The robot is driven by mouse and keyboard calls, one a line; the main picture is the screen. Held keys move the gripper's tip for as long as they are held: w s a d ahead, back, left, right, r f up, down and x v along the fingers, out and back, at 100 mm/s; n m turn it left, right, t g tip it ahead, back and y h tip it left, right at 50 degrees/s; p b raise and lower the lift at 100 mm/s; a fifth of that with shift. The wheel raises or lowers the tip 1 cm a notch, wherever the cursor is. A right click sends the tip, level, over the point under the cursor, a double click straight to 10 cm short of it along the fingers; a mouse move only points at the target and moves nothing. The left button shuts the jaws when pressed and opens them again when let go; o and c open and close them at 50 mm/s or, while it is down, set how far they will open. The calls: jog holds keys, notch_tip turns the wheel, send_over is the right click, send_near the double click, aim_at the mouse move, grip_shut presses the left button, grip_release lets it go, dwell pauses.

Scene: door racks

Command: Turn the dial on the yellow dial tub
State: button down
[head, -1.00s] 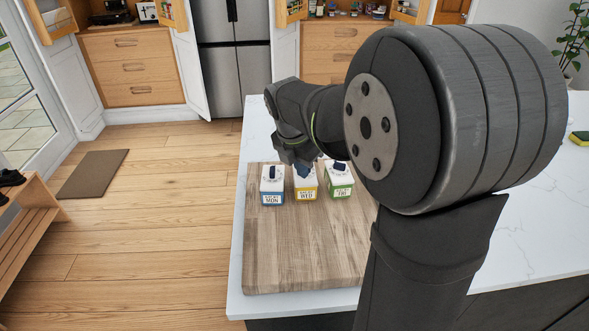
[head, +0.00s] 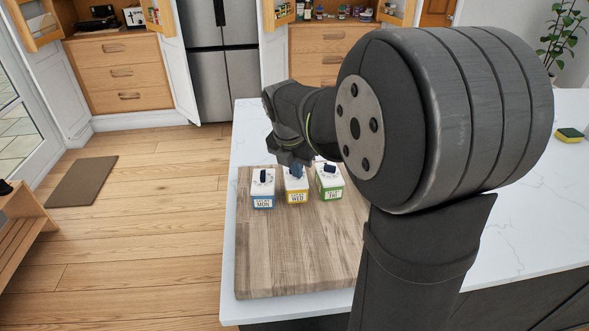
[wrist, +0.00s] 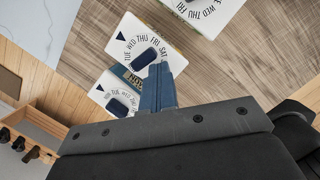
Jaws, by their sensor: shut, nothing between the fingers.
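The yellow dial tub (head: 296,197) is the middle one of three small tubs on a wooden board, with a WED label on its front. My gripper (head: 295,172) is shut and empty, its blue fingers pointing down at this tub's top and covering its dial in the head view. In the wrist view the shut fingertips (wrist: 161,70) lie over the edge of a white tub top (wrist: 128,48), apparently the yellow tub's. Its dark dial knob (wrist: 145,58) shows just left of them, with day names around it. I cannot tell whether fingers and knob touch.
The blue tub (head: 263,202) labelled MON stands close on the left, the green tub (head: 330,195) close on the right. The wooden board (head: 290,255) is clear in front of them. It lies on a white counter (head: 229,290). A sponge (head: 569,135) lies far right.

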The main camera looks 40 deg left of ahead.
jog(key=shift+w+d+n, duration=0.15)
jog(key=shift+n, duration=0.45)
jog(key=shift+w, duration=0.1)
jog(key=shift+w+d, duration=0.15)
jog(key=shift+w, duration=0.1)
jog(key=shift+s, duration=0.1)
dwell(0.4)
